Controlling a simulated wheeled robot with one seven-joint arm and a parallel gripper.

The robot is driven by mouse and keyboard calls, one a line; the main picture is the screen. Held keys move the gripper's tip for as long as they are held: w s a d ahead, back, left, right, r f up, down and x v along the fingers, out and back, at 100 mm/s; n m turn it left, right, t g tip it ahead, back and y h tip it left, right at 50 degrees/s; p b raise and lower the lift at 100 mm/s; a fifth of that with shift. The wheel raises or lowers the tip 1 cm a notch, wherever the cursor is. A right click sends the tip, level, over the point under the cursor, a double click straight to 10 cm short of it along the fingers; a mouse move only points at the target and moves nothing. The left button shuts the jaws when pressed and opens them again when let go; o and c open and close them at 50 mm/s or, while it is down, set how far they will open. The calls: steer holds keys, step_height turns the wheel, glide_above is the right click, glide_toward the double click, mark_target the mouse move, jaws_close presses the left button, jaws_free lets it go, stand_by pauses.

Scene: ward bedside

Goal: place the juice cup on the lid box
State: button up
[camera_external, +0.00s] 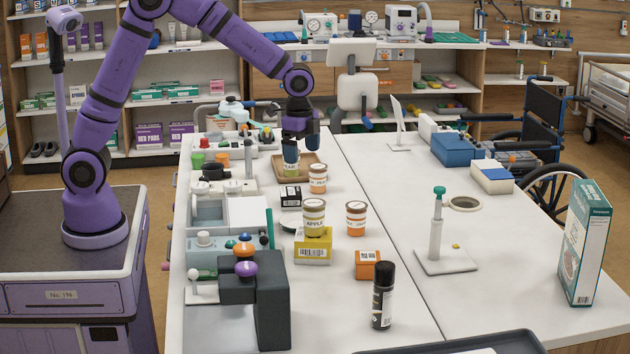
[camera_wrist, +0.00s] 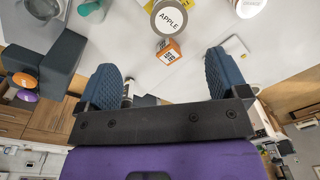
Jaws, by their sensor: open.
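A white lidded cup labelled APPLE (camera_external: 313,217) stands upright on a yellow box with a barcode (camera_external: 312,247). The cup's top also shows in the wrist view (camera_wrist: 170,20). A similar orange-banded cup (camera_external: 356,219) stands to its right, and another (camera_external: 318,179) stands behind. A cup with a green-yellow label (camera_external: 291,170) is at the wooden tray, below my gripper and partly hidden by it. I cannot tell which box is the lid box. My gripper (camera_external: 300,142) is open and empty, behind the APPLE cup; its blue fingers (camera_wrist: 165,80) are wide apart.
A small orange box (camera_external: 367,264), a black spray can (camera_external: 382,296) and a black-and-white box (camera_external: 290,196) stand nearby. A dark grey block (camera_external: 266,300) with coloured knobs is at the front left. The table's middle right is mostly clear around a white stand (camera_external: 445,262).

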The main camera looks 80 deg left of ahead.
steer(key=s+a+r+n+t, duration=0.15)
steer(key=s+r+n, duration=0.25)
steer(key=s+r, duration=1.2)
steer(key=s+f+n+t, duration=0.1)
steer(key=s+n+t, duration=0.2)
steer(key=s, duration=1.7)
steer(key=shift+a+n, duration=0.15)
steer(key=shift+n, duration=0.45)
